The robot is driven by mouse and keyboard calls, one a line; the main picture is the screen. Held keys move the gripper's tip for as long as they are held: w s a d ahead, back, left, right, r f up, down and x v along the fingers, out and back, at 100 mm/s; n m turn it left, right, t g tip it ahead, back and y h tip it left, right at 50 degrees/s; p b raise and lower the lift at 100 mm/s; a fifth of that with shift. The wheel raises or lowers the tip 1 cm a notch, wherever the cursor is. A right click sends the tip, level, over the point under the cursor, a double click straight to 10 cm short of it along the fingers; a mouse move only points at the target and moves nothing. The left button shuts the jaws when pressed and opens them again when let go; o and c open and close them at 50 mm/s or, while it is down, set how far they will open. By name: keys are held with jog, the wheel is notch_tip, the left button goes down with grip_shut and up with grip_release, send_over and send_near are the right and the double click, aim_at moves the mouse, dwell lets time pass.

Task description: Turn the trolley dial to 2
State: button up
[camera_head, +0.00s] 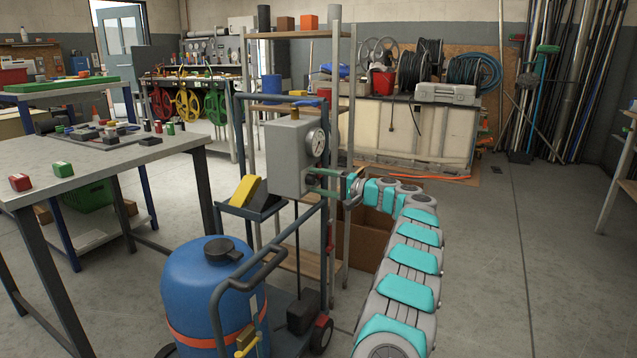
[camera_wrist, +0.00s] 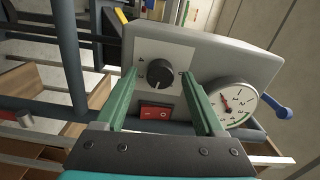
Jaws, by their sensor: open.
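The trolley (camera_head: 222,300) carries a blue tank and a grey control box (camera_head: 287,150) on its frame. In the wrist view, the box's light panel (camera_wrist: 147,52) bears a round black dial (camera_wrist: 160,72) with small marks around it, too small to read. A short pale line shows near the dial's lower edge. My gripper (camera_wrist: 160,76) is open, its two green fingers to the left and right of the dial with gaps between. In the head view my gripper (camera_head: 318,179) is at the box's right-hand face, and the dial is hidden there.
A red rocker switch (camera_wrist: 155,113) is just below the dial, between the fingers. A round gauge (camera_wrist: 229,102) lies close to the right finger. A shelf rack (camera_head: 335,110) stands behind the box, and a workbench (camera_head: 95,165) is to the left. Open floor lies right.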

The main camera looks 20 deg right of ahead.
jog(key=b+v, duration=0.1)
jog(key=v, duration=0.6)
jog(key=shift+s+d, duration=0.25)
jog(key=shift+s, duration=0.05)
